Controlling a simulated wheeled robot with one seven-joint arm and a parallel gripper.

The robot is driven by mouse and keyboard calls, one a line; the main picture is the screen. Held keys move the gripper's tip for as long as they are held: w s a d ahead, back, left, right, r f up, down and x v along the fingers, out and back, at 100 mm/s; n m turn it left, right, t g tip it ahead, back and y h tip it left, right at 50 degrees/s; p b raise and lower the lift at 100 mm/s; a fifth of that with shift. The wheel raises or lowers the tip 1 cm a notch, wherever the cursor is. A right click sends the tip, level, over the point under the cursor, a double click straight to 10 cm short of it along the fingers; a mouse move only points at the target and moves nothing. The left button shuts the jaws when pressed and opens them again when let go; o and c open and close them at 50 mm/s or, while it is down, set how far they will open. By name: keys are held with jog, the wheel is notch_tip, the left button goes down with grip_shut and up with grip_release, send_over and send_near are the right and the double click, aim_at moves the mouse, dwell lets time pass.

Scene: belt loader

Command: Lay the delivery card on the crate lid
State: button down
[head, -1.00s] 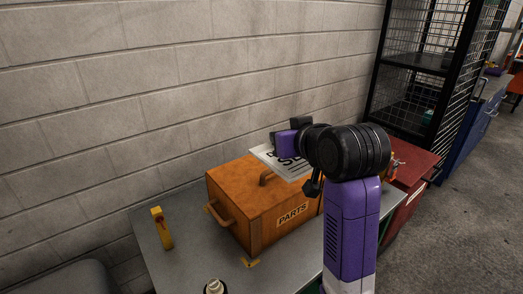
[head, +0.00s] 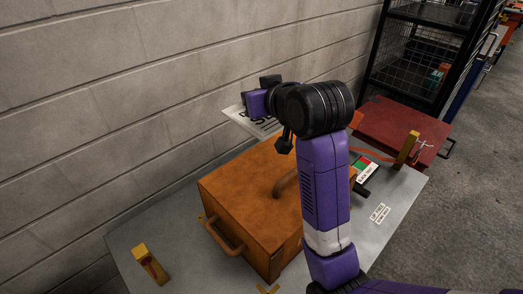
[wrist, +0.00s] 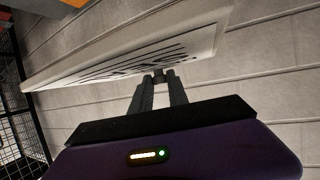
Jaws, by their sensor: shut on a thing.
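The delivery card (head: 236,114) is a white sheet with dark print, held out in the air beyond the back of the crate in the head view. It also shows in the wrist view (wrist: 190,45), its near edge between the fingertips. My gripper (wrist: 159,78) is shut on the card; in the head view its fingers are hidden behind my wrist. The orange-brown wooden crate (head: 225,215) stands on the grey table. Its lid (head: 240,178) is closed and bare apart from a curved handle (head: 287,182), and my arm hides its right part.
A yellow post (head: 150,264) stands at the table's left and another (head: 407,149) at its right. A small device with red and green patches (head: 364,170) and a label (head: 380,212) lie right of the crate. A red cabinet (head: 400,125) and mesh rack stand beyond; the block wall is close behind.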

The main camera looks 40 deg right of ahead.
aim_at(256, 160)
notch_tip(256, 160, down, 17)
jog(key=shift+r+b, duration=0.1)
jog(key=shift+b, duration=0.75)
jog(key=c, duration=1.3)
grip_release()
jog(key=shift+s, duration=0.15)
jog(key=v, duration=1.1)
jog(key=shift+s+a+r, duration=0.15)
jog(key=shift+s, duration=0.15)
